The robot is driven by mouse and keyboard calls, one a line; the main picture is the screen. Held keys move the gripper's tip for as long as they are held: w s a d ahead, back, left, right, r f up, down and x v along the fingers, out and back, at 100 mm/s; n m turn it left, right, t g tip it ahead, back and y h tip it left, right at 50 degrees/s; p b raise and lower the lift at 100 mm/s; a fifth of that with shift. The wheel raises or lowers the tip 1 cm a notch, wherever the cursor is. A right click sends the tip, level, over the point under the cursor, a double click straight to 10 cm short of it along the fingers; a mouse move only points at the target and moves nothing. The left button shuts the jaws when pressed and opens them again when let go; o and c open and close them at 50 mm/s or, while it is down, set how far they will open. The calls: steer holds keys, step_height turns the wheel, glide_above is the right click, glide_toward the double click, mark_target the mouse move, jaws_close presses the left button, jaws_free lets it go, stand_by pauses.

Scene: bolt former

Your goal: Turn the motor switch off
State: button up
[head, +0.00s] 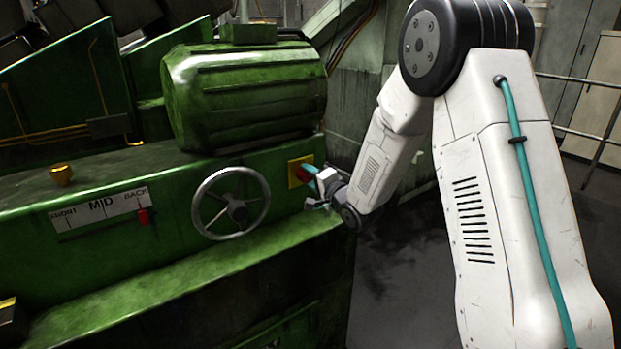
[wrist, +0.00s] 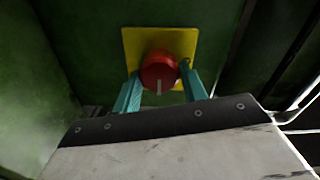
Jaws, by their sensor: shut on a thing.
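The motor switch is a red rotary knob (wrist: 158,70) on a yellow square plate (wrist: 133,43), fixed to the green machine. A pale mark on the knob points down in the wrist view. In the head view the yellow plate (head: 294,172) and the red knob (head: 309,170) show right of the handwheel. My gripper (wrist: 160,82) has its two teal fingers on either side of the knob and is shut on it. In the head view my gripper (head: 312,187) is at the plate, partly hidden by its own wrist.
A spoked handwheel (head: 231,203) is just left of the switch. A slider scale (head: 100,209) with a red pointer (head: 143,216) is further left. A green motor (head: 244,90) sits above. A green ledge (head: 210,265) runs below. Open floor (head: 405,270) lies to the right.

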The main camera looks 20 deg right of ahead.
steer(key=o, duration=1)
steer(key=v, duration=0.8)
